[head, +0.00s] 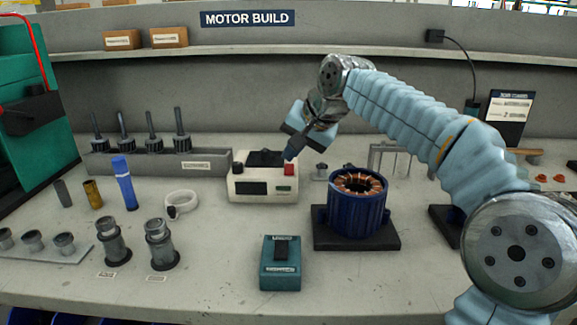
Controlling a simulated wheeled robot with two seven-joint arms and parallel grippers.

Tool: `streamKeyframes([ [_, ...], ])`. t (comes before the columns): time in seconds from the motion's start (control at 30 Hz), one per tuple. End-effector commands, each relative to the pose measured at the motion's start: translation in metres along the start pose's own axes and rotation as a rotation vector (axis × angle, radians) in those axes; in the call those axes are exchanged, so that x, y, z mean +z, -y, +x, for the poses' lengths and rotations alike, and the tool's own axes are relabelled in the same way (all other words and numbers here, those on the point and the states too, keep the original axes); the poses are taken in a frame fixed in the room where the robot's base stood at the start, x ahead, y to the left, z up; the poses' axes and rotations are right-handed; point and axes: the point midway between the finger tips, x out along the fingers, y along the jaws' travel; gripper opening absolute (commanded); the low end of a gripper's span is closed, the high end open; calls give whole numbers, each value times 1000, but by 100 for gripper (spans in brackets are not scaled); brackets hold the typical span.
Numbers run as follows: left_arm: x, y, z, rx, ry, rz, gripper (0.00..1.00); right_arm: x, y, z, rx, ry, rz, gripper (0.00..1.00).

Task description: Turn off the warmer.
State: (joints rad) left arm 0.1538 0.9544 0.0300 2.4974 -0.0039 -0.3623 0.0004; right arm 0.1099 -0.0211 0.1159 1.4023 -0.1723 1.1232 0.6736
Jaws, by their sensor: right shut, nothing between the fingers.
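The warmer appears to be the cream box (262,187) at the middle back of the bench. My left gripper is not in view.
A blue motor stator (357,214) with copper windings stands on a black base right of the warmer. A teal box (281,268) with a black switch sits in front. A rack of dark tools (157,165) stands left.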

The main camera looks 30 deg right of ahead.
Motion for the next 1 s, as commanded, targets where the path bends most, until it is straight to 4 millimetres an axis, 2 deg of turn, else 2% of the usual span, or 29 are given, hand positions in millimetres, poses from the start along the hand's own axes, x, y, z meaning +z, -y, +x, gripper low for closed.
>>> streamKeyframes([
  [0.2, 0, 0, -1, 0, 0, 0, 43, -1, 1, -1, 0, 0, 0, 0],
  [0.47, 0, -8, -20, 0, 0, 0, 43, -13, 14, -19, 1, 1, 0, 0],
  [0.73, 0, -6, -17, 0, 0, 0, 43, -24, 24, -32, 0, -1, -1, 0],
  [1.0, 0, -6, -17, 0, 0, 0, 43, -25, 25, -34, 0, 0, -1, 0],
])
